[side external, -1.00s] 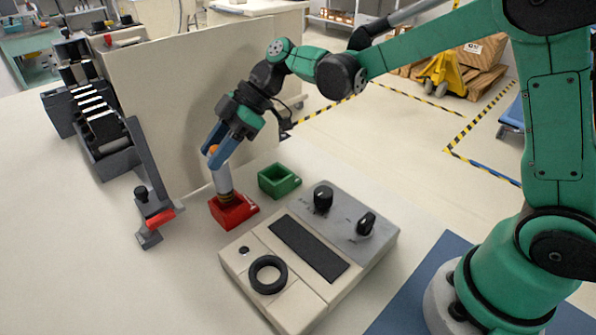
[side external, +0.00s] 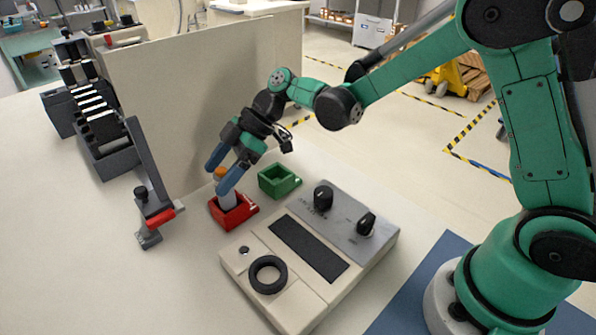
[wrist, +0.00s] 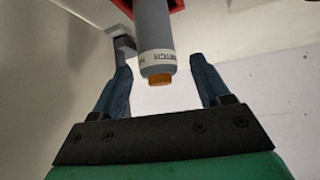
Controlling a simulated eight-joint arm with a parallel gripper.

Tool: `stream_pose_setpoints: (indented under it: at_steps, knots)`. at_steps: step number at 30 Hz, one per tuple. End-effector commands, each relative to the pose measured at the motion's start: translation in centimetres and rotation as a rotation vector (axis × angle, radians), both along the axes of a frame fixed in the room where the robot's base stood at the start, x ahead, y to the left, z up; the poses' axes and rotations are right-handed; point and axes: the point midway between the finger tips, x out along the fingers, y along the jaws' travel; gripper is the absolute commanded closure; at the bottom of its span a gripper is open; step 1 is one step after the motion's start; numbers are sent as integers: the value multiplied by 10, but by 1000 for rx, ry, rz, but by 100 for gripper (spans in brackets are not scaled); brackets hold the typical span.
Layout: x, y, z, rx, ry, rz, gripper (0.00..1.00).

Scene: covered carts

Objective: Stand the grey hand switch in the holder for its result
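The grey hand switch (side external: 227,199), with an orange button on top, stands in the red holder (side external: 240,215). Its lower end is hidden inside the holder. The green holder (side external: 279,181) is empty, behind and to the right. My gripper (side external: 217,179) is open around the upper part of the switch, its blue fingers spread. In the wrist view the hand switch (wrist: 156,35), with its white label band and orange end, lies between the fingers of my gripper (wrist: 159,64), with a gap on each side. A bit of the red holder (wrist: 110,5) shows at the top.
A beige console (side external: 305,255) with knobs and a black ring stands in front right. An upright cream panel (side external: 205,95) rises close behind my gripper. A grey lever device with a red handle (side external: 160,218) stands left. The front left table is clear.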

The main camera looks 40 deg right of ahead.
Motion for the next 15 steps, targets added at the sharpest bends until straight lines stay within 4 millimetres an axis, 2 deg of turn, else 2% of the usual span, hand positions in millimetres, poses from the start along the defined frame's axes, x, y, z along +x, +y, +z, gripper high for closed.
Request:
stream_pose_setpoints:
  at_steps: [7, 11, 15]
  knots:
    - [0, 0, 4, 0, 0, 0, 31]
    - [-3, -14, 18, 0, 0, -3, 31]
    - [-9, -37, 41, 0, 1, -6, 31]
